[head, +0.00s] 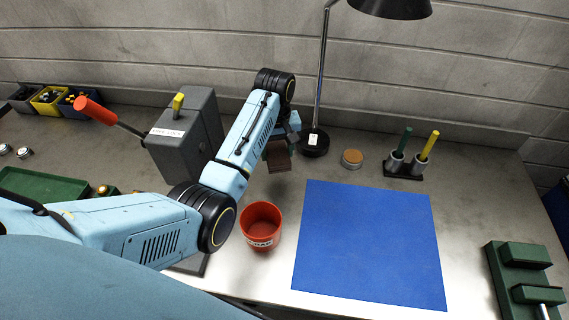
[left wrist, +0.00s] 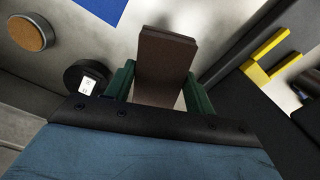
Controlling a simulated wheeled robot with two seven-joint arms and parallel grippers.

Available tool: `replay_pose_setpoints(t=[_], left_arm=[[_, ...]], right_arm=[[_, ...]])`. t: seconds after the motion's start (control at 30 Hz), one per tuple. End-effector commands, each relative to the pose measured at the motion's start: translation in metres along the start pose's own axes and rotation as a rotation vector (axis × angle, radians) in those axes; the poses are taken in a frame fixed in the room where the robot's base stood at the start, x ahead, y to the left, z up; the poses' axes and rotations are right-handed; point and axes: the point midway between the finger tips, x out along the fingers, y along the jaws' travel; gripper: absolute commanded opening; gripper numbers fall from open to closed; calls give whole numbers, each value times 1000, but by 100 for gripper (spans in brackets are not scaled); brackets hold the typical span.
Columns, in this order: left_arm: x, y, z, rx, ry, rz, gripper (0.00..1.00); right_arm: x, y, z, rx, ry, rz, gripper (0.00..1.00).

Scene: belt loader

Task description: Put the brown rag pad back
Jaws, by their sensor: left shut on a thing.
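The brown rag pad (head: 278,156) is a small dark brown block in the head view, held near the lamp base. My left gripper (head: 281,140) is shut on it. In the left wrist view the pad (left wrist: 164,62) sits between the two green fingers (left wrist: 156,88) and points away from the palm. The pad appears to be above the bench, though its exact height is hard to tell. My right gripper is not in view.
A grey machine (head: 187,135) with a red-knobbed lever stands left of the gripper. A red cup (head: 261,226), blue mat (head: 368,245), lamp base (head: 314,144), round cork-topped tin (head: 352,158) and pen holder (head: 403,168) are nearby. Bare bench shows between the cup and lamp.

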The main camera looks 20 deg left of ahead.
Motion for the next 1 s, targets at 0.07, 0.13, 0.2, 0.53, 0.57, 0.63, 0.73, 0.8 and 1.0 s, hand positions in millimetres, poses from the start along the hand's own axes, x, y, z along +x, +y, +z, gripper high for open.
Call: replay_pose_setpoints(t=[0.07, 0.13, 0.2, 0.53, 0.57, 0.63, 0.73, 0.8, 1.0], left_arm=[[15, -2, 2, -4, -5, -3, 36], [29, -3, 3, -4, -5, -4, 36], [42, -2, 2, -4, -4, -4, 36], [82, -2, 2, -3, -2, -3, 36], [86, -2, 2, -3, -2, -3, 36], [95, -2, 2, -3, -1, -3, 36], [100, -2, 1, -3, 0, -1, 36], [100, -2, 1, -3, 1, -1, 36], [100, -2, 1, -4, 1, -1, 36]], right_arm=[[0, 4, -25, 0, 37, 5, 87], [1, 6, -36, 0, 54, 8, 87], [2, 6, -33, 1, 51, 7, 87], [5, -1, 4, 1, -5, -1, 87], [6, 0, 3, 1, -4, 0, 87], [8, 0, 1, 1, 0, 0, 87], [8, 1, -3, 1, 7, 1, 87], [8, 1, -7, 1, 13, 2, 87], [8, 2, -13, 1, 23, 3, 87]])
